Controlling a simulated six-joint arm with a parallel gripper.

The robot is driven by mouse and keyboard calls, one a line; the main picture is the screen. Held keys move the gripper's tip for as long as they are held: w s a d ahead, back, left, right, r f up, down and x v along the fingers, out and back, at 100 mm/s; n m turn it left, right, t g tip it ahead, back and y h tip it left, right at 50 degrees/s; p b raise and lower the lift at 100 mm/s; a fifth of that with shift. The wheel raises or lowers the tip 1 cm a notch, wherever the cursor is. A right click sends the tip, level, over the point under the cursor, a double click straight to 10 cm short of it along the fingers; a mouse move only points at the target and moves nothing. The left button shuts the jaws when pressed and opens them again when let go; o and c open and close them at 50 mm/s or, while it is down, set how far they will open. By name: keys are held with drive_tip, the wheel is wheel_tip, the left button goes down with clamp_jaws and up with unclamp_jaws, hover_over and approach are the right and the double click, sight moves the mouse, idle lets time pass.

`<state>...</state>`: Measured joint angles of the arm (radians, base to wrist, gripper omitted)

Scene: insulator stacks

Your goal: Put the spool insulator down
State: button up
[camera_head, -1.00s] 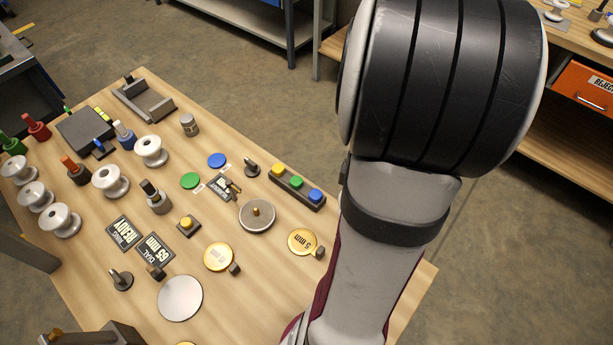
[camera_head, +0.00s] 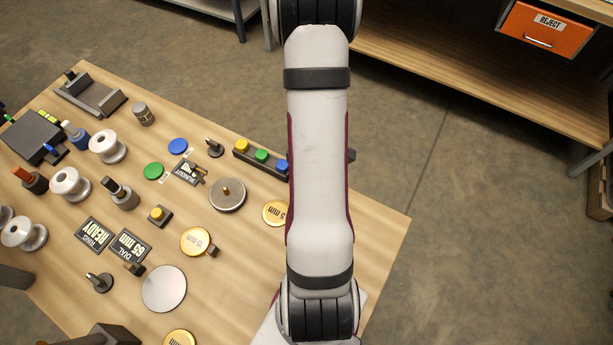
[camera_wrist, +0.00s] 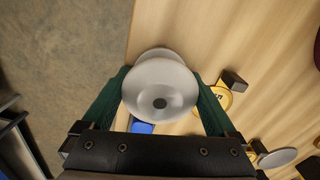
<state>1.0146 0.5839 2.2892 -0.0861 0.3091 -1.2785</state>
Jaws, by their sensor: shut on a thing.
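My gripper (camera_wrist: 162,84) is in the wrist view, its two green fingers shut on a white spool insulator (camera_wrist: 160,100). The spool's round flange with a dark centre hole faces the camera, and its other flange shows beyond it. The spool is over the wooden table (camera_wrist: 180,22), close to its edge; I cannot tell whether it touches the top. In the head view my gripper and the held spool are not visible. Other white spool insulators stand on the table there: one (camera_head: 107,146) at the upper left, one (camera_head: 70,184) below it, one (camera_head: 23,234) farther left.
A bar with coloured buttons (camera_head: 261,155), a grey round plate (camera_head: 227,195) and a gold disc (camera_head: 196,241) are on the table. A pale disc (camera_head: 164,289) lies nearer the front. A bench with an orange REJECT bin (camera_head: 546,29) stands at upper right across the floor.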

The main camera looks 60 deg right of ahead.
drive_tip(key=shift+f, duration=0.2)
drive_tip(key=o, duration=1.5)
wheel_tip(320, 180, up, 12)
drive_tip(key=shift+r, duration=0.15)
drive_tip(key=w+a+r+m, duration=0.2)
drive_tip(key=a+r, duration=0.2)
drive_tip(key=a, duration=0.5)
drive_tip(key=w+a+r+m, duration=0.2)
drive_tip(key=a+r, duration=0.1)
drive_tip(key=a, duration=0.6)
drive_tip(key=s+a+r+m+y, duration=0.1)
drive_tip(key=s+a+r+m, duration=0.1)
drive_tip(key=s+a, duration=0.4)
drive_tip(key=a+m, duration=0.1)
drive_tip(key=a, duration=0.3)
drive_tip(key=shift+s+a+m+y, duration=0.25)
drive_tip(key=shift+s+m+y, duration=0.1)
drive_tip(key=shift+m+y, duration=0.05)
